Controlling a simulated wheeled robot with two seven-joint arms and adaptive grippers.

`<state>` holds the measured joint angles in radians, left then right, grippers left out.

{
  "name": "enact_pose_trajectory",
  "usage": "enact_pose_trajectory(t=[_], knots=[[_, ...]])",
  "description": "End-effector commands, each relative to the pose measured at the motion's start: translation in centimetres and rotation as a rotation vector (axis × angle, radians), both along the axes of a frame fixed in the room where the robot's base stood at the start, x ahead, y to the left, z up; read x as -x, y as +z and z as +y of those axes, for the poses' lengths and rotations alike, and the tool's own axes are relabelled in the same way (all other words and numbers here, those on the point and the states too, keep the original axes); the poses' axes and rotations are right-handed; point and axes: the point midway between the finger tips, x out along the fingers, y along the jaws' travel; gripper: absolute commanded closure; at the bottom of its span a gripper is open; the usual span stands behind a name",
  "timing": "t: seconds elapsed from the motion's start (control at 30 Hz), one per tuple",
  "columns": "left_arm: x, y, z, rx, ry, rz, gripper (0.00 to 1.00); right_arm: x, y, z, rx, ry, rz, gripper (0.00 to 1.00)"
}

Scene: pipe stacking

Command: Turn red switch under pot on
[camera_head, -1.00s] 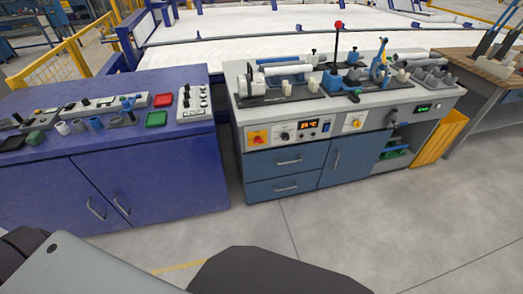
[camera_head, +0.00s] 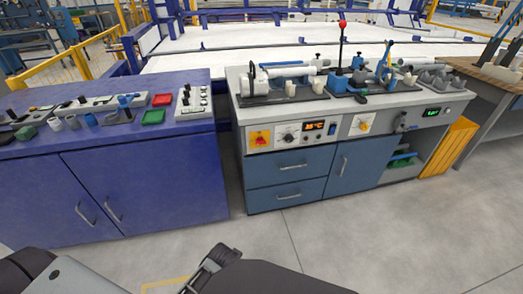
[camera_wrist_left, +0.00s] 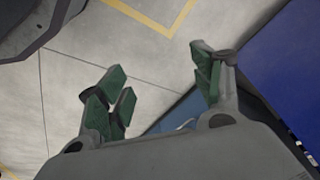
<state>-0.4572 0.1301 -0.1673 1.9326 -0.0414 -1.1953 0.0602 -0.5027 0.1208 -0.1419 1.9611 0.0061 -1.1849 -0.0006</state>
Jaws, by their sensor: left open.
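A red rotary switch on a yellow plate (camera_head: 259,138) is on the left of the front panel of the grey-white workbench (camera_head: 238,119). Its exact setting is too small to read. No pot is clearly recognisable above it. My left gripper shows in the left wrist view (camera_wrist_left: 158,88) with its green-padded fingers wide apart and nothing between them. It is above the floor, with blue cabinet surfaces beyond it, away from the switch. In the head view, dark parts of my arm lie along the bottom edge. My right gripper is not seen.
The panel also has a black dial (camera_head: 290,138), an orange display (camera_head: 315,126) and a yellow knob (camera_head: 364,124). Pipe fixtures and a red-topped lever (camera_head: 342,30) stand on the bench. A blue cabinet (camera_head: 140,190) is at left. Floor in front is clear.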

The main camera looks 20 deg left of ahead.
Motion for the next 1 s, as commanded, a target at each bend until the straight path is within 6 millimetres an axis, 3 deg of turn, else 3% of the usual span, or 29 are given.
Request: enact_pose_trajectory(t=[0.33,0.53,1.0], knots=[[-3.6,4.3,-0.7,-0.038,0.078,-0.084,0.34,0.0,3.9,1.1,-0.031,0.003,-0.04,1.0],[-7.3,6.9,-1.1,-0.088,0.185,-0.184,0.34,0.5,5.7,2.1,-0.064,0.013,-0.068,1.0],[-16.5,11.3,-1.6,-0.187,0.409,-0.486,0.34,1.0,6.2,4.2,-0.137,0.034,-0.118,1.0]])
